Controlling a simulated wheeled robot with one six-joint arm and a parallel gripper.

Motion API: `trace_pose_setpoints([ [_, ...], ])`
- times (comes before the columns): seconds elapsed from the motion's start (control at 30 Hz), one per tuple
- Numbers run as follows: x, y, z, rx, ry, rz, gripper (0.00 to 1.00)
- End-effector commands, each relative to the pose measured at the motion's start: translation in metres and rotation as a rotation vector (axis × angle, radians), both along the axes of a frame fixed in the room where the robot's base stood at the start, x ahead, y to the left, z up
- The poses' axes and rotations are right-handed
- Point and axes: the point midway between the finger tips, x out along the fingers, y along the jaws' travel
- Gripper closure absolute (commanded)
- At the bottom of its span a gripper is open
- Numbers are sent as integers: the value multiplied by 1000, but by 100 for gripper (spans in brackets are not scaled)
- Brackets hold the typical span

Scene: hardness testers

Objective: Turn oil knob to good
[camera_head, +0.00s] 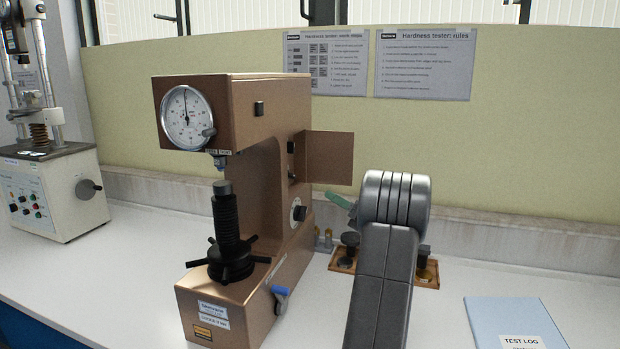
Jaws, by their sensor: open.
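A brown hardness tester (262,120) stands on the white bench, with a round dial gauge (184,112) at its upper front. On its right side is a small dark knob on a round white plate (298,211); this looks like the oil knob, but its markings are too small to read. A brown side panel (329,157) sticks out to the right above it. My grey arm rises at the right of the tester, apart from the knob in the picture. My gripper does not show; the arm's bulk may hide it.
A blue-handled lever (281,291) sticks out low on the tester's right side. A green handle (338,200) and a wooden tray (341,263) with dark-topped parts are partly behind my arm. A blue test log (515,318) lies right. Another tester (48,190) stands left.

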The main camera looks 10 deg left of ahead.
Motion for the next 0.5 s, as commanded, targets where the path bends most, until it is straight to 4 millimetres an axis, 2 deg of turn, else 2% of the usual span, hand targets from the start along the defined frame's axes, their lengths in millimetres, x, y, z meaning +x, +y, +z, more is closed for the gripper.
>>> trace_pose_setpoints([
  [0.17,4,13,5,-3,-12,7,47],
  [0.5,29,75,30,-1,-9,7,47],
])
